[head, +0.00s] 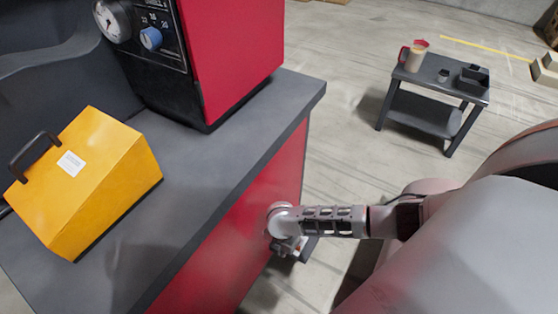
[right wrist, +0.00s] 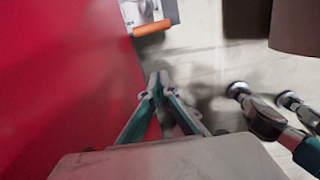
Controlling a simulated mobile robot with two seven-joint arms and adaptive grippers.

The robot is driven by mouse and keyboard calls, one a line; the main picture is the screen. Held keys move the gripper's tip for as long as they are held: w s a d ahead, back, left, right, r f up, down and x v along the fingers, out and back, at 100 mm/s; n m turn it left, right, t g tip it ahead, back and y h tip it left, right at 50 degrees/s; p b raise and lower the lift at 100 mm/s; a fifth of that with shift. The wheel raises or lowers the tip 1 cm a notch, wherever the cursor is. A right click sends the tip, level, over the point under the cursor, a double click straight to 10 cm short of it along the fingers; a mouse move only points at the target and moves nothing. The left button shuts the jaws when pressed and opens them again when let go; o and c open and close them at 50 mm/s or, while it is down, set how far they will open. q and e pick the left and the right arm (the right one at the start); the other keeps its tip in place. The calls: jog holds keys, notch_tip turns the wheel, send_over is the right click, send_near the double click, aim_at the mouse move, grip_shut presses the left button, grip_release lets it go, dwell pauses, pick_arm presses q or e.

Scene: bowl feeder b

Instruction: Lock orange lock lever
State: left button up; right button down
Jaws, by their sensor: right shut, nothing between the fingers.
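The orange lock lever (right wrist: 152,28) shows in the right wrist view at the top, as a short orange bar at the edge of a light plate beside the red cabinet side. My right gripper (right wrist: 159,82) is shut and empty, with its fingertips below the lever in that view and apart from it. In the head view my right gripper (head: 292,250) is low beside the red cabinet front, partly covered by my arm. The lever cannot be made out in the head view. My left gripper is not in view.
A red cabinet (head: 238,252) with a grey top (head: 215,160) fills the left. On it stand a yellow box (head: 110,165) with a black handle and a red machine (head: 235,50) with a gauge and blue knob. A small dark table (head: 425,85) holds a mug (head: 414,56).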

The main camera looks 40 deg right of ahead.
jog(key=shift+w+d, duration=0.2)
jog(key=shift+d, duration=0.15)
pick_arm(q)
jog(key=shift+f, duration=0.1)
pick_arm(e)
jog(key=shift+f, duration=0.1)
